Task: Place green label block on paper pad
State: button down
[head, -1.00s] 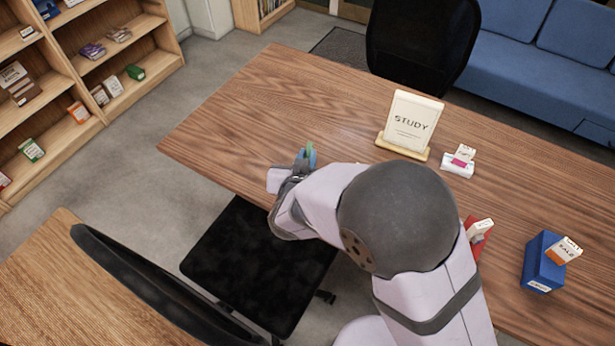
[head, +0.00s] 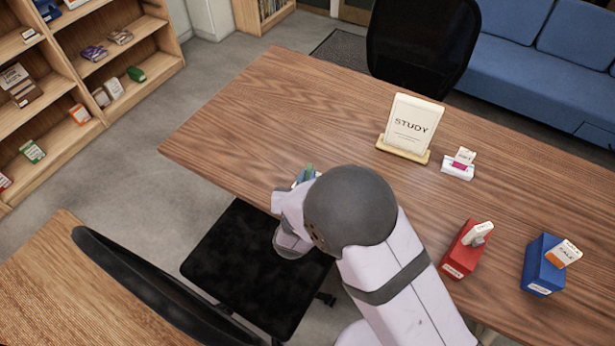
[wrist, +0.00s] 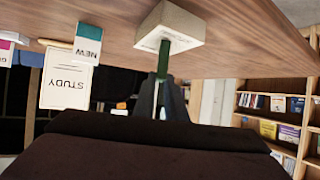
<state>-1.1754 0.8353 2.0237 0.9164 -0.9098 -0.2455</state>
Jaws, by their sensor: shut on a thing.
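My gripper (wrist: 162,92) is shut on a green block (wrist: 163,60), seen edge-on as a narrow green strip between the fingers in the wrist view. In the head view only a bit of the green block (head: 309,171) shows past my wrist. A cream paper pad (wrist: 168,20) with printing on its side lies on the table just past the fingertips in the wrist view. The block's far end meets the pad's edge in that view; I cannot tell whether they touch. In the head view the pad is hidden behind my arm.
A STUDY sign (head: 410,122) stands on the table, with a pink-and-white item (head: 459,163) beside it. A red box (head: 466,250) and a blue box (head: 543,263) are at right. A NEW card (wrist: 88,42) shows in the wrist view. The table's left part is clear.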

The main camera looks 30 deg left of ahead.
jog(key=shift+f, duration=0.15)
jog(key=c, duration=1.8)
grip_release()
jog(key=shift+s+r, duration=0.1)
jog(key=shift+r, duration=0.15)
jog(key=b+v, duration=0.1)
jog(key=v, duration=1)
jog(key=shift+s+d+r, duration=0.15)
jog(key=shift+s, duration=0.2)
